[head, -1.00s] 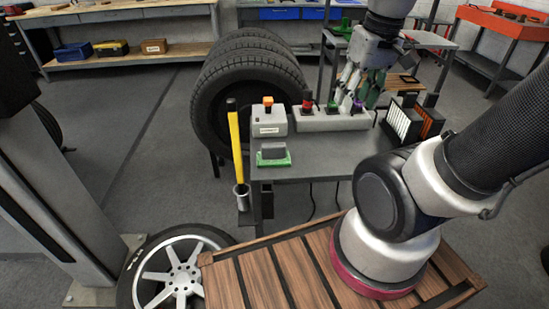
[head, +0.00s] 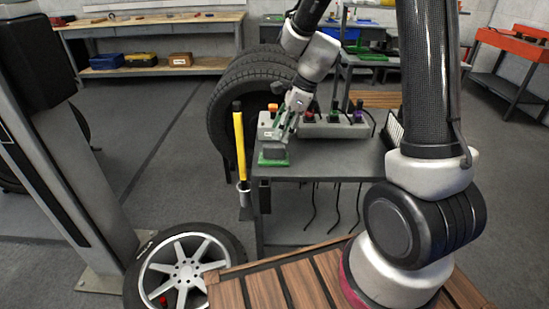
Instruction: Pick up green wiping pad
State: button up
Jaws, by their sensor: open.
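The green wiping pad (head: 272,161) lies near the left front corner of the grey bench top (head: 335,165). It has a green base and a grey block-shaped handle on top. My gripper (head: 286,138) is just above and slightly right of the pad, pointing down toward it, with its fingers apart and nothing seen between them. The fingertips are close to the grey handle; I cannot tell whether they touch it.
A white box with an orange button (head: 268,118) stands right behind the pad, and a row of coloured-top holders is behind right. A yellow-handled tool (head: 240,145) stands upright at the bench's left edge. Tyres (head: 235,90) are behind. A wheel (head: 185,268) lies front left.

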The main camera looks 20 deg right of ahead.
aim_at(274, 145)
jog(key=x, duration=0.7)
jog(key=shift+w+d+f, duration=0.15)
jog(key=shift+w+f, duration=0.15)
jog(key=shift+w, duration=0.1)
grip_shut()
